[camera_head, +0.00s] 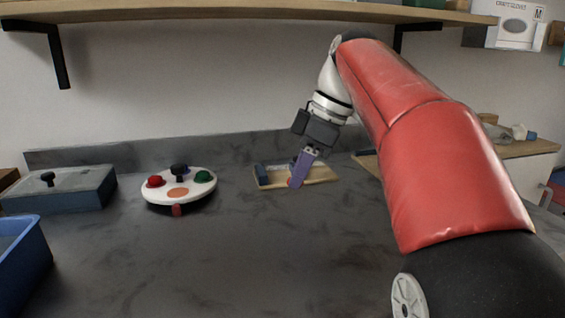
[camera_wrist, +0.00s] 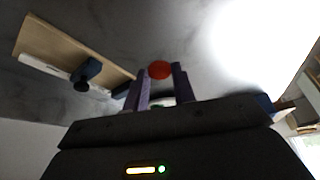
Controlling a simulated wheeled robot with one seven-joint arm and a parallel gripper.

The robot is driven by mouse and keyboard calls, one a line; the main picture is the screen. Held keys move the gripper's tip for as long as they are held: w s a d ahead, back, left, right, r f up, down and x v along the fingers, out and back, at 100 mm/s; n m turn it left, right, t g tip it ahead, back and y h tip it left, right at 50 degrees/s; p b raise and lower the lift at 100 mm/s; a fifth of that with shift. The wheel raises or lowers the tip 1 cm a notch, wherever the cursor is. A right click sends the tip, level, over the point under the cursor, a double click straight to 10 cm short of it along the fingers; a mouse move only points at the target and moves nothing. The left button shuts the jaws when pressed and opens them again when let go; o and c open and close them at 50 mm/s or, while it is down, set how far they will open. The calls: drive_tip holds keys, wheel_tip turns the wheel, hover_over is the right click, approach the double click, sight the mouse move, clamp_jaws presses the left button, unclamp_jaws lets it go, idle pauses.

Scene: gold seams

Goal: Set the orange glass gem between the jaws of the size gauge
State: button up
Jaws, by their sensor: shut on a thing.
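The orange glass gem (camera_wrist: 160,69) is a small rounded red-orange piece, held between the tips of my gripper's purple fingers (camera_wrist: 161,78) in the wrist view. In the head view my gripper (camera_head: 297,178) points down over the table, in front of the size gauge in the picture, with a bit of the gem (camera_head: 291,183) at its tips. The size gauge (camera_head: 322,176) is a wooden board with a dark blue jaw at its left end; my fingers hide part of it. In the wrist view the gauge (camera_wrist: 55,42) shows at upper left, apart from the gem, with a white strip and a black-knobbed blue block.
A round white stand (camera_head: 160,196) with red, green and dark knobs and an orange disc stands left of the gauge. A blue-grey box (camera_head: 62,195) with a black knob and a blue bin (camera_head: 24,262) are farther left. A wooden shelf (camera_head: 230,12) hangs above. The front table is clear.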

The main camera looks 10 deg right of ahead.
drive_tip(key=p, duration=0.3)
hover_over(277, 177)
drive_tip(key=d, duration=0.1)
drive_tip(key=shift+s+d+r, duration=0.1)
drive_tip(key=shift+s+d, duration=0.05)
drive_tip(key=shift+s, duration=0.2)
drive_tip(key=shift+w, duration=0.15)
drive_tip(key=shift+f+b, duration=0.8)
drive_tip(key=shift+f, duration=1.05)
drive_tip(key=shift+f, duration=0.2)
drive_tip(key=o, duration=0.9)
drive_tip(key=shift+r, duration=0.1)
drive_tip(key=shift+o, duration=0.2)
drive_tip(key=p+v, duration=0.2)
drive_tip(key=v, duration=0.3)
drive_tip(key=shift+w+r, duration=0.1)
drive_tip(key=shift+r, duration=0.15)
drive_tip(key=s+d, duration=0.1)
drive_tip(key=d, duration=0.2)
drive_tip(key=s+d, duration=0.2)
drive_tip(key=d, duration=0.2)
drive_tip(key=s+d, duration=0.1)
drive_tip(key=d, duration=0.3)
drive_tip(key=shift+s+d+f+b, duration=0.1)
drive_tip(key=shift+s+b, duration=0.25)
